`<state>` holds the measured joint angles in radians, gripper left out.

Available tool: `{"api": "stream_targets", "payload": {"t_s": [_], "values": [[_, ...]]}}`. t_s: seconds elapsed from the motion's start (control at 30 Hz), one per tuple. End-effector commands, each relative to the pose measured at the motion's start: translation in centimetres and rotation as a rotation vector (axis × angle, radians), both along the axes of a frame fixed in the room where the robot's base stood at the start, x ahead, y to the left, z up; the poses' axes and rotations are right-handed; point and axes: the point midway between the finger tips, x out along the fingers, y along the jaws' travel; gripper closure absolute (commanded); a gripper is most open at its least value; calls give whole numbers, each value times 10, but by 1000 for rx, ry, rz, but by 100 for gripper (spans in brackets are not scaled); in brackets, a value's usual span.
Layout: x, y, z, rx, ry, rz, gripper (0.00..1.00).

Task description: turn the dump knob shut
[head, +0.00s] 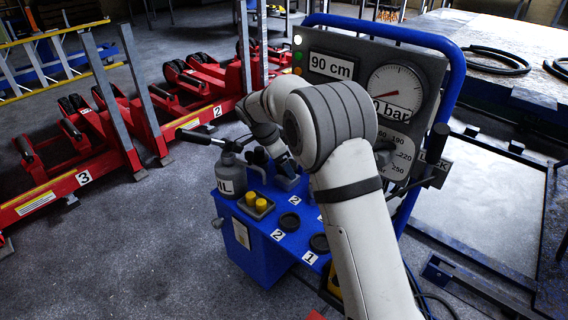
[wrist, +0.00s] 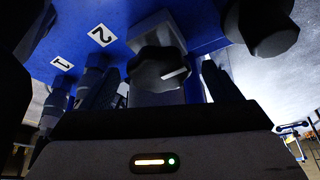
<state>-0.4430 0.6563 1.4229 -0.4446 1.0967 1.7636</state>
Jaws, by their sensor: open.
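A dark, lobed knob (wrist: 158,68) with a pale line on its face is in the middle of the wrist view, in front of a grey block on the blue cart. I take it for the dump knob, though no label on it is readable. My gripper (wrist: 160,82) is open, with one dark finger on each side of the knob. Contact between fingers and knob cannot be made out. In the head view my gripper (head: 287,167) is low over the blue cart (head: 262,255), and my arm hides the knob there.
A gauge panel (head: 345,62) reading 90 cm stands behind my arm, with a LOCK lever (head: 436,155) at its right. A grey oil can (head: 230,178) and yellow buttons (head: 261,204) are close left of my arm. Red numbered jacks (head: 75,165) stand left, with bare floor before them.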

Motion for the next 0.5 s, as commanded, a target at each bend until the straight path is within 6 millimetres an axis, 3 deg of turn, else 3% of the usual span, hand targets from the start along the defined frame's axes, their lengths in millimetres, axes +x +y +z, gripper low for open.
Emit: {"api": "stream_targets", "payload": {"t_s": [0.23,0.5], "values": [[0,-2,-1,0,0,-2,17],[0,-2,0,0,0,-2,39]]}}
